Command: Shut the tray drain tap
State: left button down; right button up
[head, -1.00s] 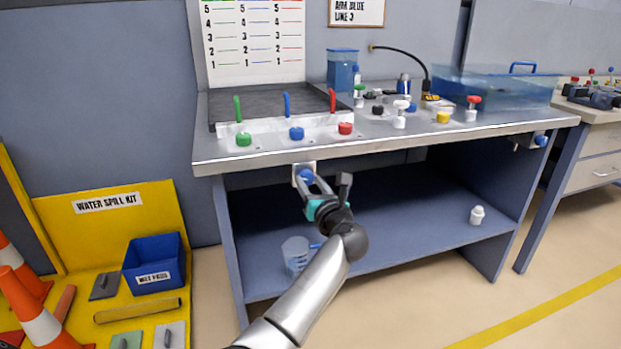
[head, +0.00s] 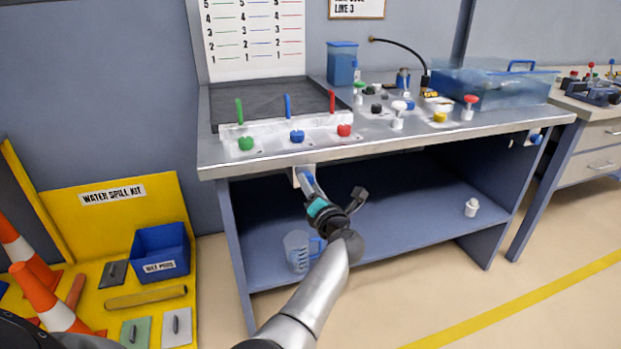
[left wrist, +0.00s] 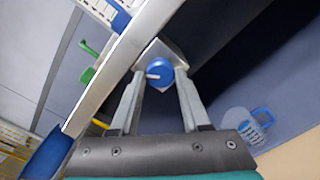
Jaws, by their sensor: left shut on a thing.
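The tray drain tap has a round blue knob (left wrist: 160,74) on a pale square plate (left wrist: 171,51) under the bench's front edge. A white mark on the knob points left in the left wrist view. In the head view the knob (head: 307,176) is partly hidden by my fingers. My left gripper (left wrist: 159,82) is shut on the knob, with one finger on each side of it. It also shows in the head view (head: 308,181). My right gripper is not in view.
A clear measuring jug (head: 298,252) stands on the lower shelf below the tap, and a small white bottle (head: 471,207) stands further right. The bench top (head: 270,157) overhangs the gripper. A yellow spill kit (head: 113,225) stands at left.

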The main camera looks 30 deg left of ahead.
pick_arm(q)
jog(key=shift+f+m+p, duration=0.1)
jog(key=shift+m+p, duration=1.8)
jog(key=shift+m, duration=1.5)
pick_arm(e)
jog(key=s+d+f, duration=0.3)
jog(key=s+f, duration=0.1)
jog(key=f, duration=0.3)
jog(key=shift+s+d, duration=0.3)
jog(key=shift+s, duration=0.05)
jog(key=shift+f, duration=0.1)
pick_arm(q)
jog(key=shift+c, duration=1.9)
grip_release()
